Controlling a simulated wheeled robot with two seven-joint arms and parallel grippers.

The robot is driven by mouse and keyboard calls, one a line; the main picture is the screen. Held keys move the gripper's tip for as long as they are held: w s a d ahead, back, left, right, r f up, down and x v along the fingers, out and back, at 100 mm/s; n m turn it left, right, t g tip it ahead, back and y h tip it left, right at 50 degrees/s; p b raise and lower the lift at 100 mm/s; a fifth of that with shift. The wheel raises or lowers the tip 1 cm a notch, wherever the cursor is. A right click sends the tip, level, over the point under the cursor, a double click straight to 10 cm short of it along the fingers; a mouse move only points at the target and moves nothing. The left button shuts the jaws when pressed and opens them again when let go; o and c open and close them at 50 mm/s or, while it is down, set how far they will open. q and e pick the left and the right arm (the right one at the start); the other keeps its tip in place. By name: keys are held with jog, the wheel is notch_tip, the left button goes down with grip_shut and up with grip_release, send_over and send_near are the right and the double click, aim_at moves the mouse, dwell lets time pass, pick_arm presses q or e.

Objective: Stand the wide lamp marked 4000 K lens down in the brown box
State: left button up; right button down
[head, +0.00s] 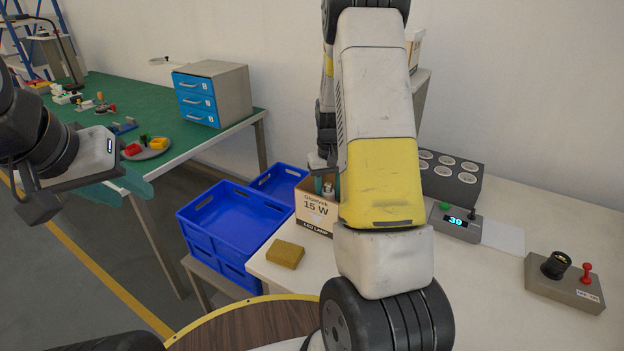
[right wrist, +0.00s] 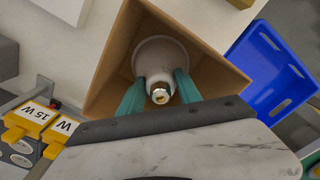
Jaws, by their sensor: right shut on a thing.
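The brown box (head: 316,218), labelled 15 W LED LAMP, stands at the left of the white table. In the right wrist view its open top and inner walls (right wrist: 109,71) surround a white wide lamp (right wrist: 160,52). The lamp's metal cap faces the camera and its wide end points down into the box. My right gripper (right wrist: 160,93) is shut on the lamp near its cap, with one teal finger on each side. No 4000 K mark is legible. Whether the lamp touches the box floor is unclear. My left gripper (head: 132,186) hangs by the green table, away from the box.
Blue crates (head: 232,222) stand left of the box. A yellow sponge-like block (head: 285,253) lies in front of it. A grey holder with round sockets (head: 450,178), a display unit (head: 456,221) and a switch unit (head: 565,282) stand to the right. My right arm hides the table's middle.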

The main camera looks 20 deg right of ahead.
jog(key=c, duration=0.8)
grip_release()
notch_tip(320, 180, up, 12)
jog(key=shift+r, duration=0.15)
jog(key=s+a+r+t+y, duration=0.1)
jog(key=s+a+r+t, duration=0.2)
jog(key=s+a+r, duration=0.6)
jog(key=shift+s+a+r+n+t+y, duration=0.2)
jog(key=shift+s+a+r+t, duration=0.55)
jog(key=shift+s, duration=1.6)
jog(key=shift+s+a+r+n+t+y, duration=0.4)
jog(key=shift+s+r, duration=0.65)
jog(key=shift+s, duration=1.3)
jog(key=shift+s+a+r+t, duration=0.45)
jog(key=shift+s+a+r, duration=0.4)
jog(key=shift+s, duration=1.5)
jog(key=shift+d, duration=0.1)
